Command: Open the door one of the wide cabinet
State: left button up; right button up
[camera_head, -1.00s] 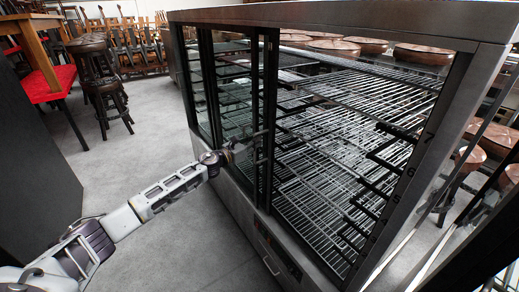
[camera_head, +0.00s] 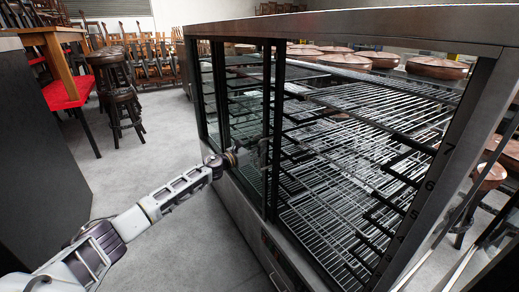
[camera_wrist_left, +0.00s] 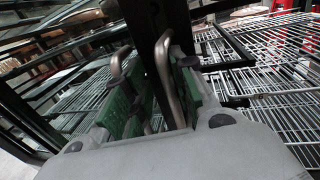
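The wide cabinet (camera_head: 345,24) is a metal-framed glass case with wire shelves, filling the middle and right of the head view. Dark upright posts (camera_head: 272,130) divide its front, and the bay right of them shows its shelves. My left gripper (camera_head: 238,156) is at the front beside these posts. In the left wrist view its green-padded fingers (camera_wrist_left: 157,100) stand apart on either side of a curved metal handle (camera_wrist_left: 165,75). The handle lies close to the right finger, by a dark post. I cannot tell whether both fingers press on it. My right gripper is out of view.
Dark stools (camera_head: 125,110) and a red-seated bench (camera_head: 65,93) stand at the left. A dark panel (camera_head: 38,160) borders the left side.

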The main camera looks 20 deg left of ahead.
pick_arm(q)
jog(key=shift+s+d, duration=0.1)
jog(key=shift+d, duration=0.05)
jog(key=shift+s, duration=0.1)
jog(key=v, duration=1.1)
jog(key=shift+s+a, duration=0.25)
jog(key=shift+a, duration=0.05)
dwell(0.8)
dwell(0.7)
